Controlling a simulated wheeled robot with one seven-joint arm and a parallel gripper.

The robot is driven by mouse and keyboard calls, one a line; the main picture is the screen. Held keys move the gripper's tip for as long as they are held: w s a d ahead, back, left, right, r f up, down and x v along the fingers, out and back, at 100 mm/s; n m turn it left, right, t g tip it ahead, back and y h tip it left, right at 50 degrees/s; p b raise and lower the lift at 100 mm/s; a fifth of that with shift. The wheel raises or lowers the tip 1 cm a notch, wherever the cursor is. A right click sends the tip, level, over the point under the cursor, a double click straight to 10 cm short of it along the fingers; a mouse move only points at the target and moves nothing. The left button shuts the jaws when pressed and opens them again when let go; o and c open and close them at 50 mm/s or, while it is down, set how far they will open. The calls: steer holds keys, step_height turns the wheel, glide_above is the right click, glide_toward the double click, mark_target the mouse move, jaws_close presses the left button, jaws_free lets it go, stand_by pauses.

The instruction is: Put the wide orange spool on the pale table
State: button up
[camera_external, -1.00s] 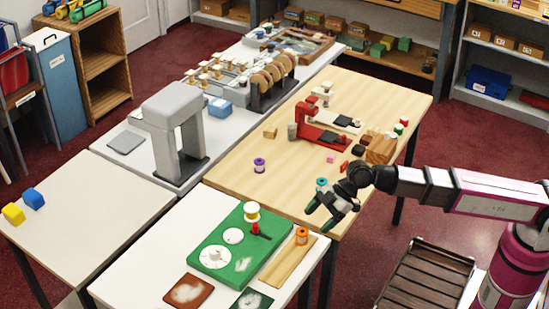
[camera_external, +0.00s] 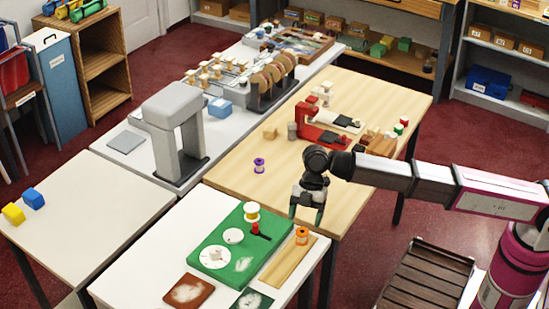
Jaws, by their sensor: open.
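The orange spool (camera_external: 302,235) stands upright on a light wooden strip (camera_external: 283,266) at the right side of the front white table (camera_external: 150,262). My gripper (camera_external: 306,214) is open and empty, pointing down. In the picture it is just above the orange spool, near the front edge of the wooden table (camera_external: 235,180); its exact height is hard to tell. Another pale table (camera_external: 100,215) at the left holds a yellow block (camera_external: 13,213) and a blue block (camera_external: 33,198), and much of its top is bare.
A green board (camera_external: 205,250) with a white-and-yellow spool (camera_external: 251,211) lies left of the orange spool. A grey arch-shaped machine (camera_external: 175,115) stands behind. A purple spool (camera_external: 259,165) and a red device (camera_external: 315,130) are on the wooden table.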

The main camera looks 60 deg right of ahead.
mark_target(303, 231)
steer(key=shift+x, duration=2.75)
steer(key=c, duration=1.1)
steer(key=shift+r, duration=0.15)
